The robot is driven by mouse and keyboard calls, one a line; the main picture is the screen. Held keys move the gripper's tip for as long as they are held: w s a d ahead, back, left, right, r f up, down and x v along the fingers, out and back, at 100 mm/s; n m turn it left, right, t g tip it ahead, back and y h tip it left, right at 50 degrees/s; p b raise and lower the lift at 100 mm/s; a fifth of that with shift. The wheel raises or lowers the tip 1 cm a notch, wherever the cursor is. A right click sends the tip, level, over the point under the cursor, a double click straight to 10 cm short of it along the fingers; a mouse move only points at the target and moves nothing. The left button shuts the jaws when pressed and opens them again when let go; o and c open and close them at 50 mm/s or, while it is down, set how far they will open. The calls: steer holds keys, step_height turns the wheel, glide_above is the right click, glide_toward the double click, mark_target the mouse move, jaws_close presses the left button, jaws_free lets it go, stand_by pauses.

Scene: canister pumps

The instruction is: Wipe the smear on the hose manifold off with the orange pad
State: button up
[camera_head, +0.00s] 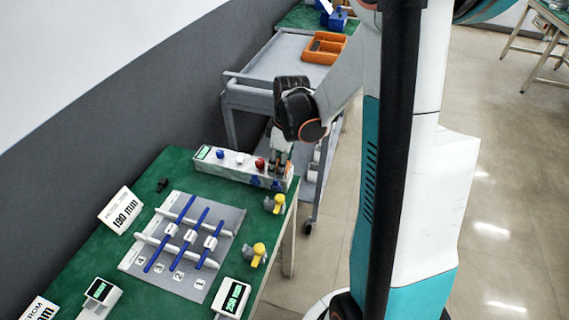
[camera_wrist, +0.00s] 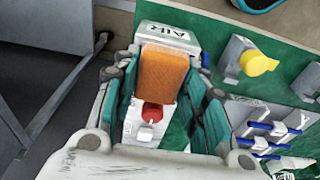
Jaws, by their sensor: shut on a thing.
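The hose manifold (camera_head: 215,168) is a long pale grey block at the far edge of the green bench, with blue, white and red knobs on top. In the wrist view its end (camera_wrist: 167,37) carries an "AIR" label, and the red knob (camera_wrist: 151,112) shows near the fingers. My gripper (camera_head: 280,166) points down over the manifold's right end, shut on the orange pad (camera_wrist: 163,72). The pad lies over the top between the label and the red knob; I cannot tell whether it touches. No smear shows; the pad and fingers hide part of the top.
Two yellow-handled valves (camera_head: 275,203) (camera_head: 257,255) stand along the bench's right side. A grey rack (camera_head: 186,246) with blue rods lies mid-bench. A sign (camera_head: 120,210) stands at left. Behind is a grey cart (camera_head: 262,68) with an orange tray (camera_head: 323,47).

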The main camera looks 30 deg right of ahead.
stand_by(0.4)
steer(key=shift+s+d, duration=0.65)
steer(key=shift+s, duration=0.25)
steer(key=shift+f, duration=0.1)
steer(key=shift+w, duration=0.1)
steer(key=shift+w+a, duration=0.75)
steer(key=shift+w, duration=0.15)
steer(key=shift+s+d, duration=0.75)
steer(key=shift+s, duration=0.25)
steer(key=shift+w, duration=0.1)
steer(key=shift+w+a, duration=0.75)
steer(key=shift+w, duration=0.15)
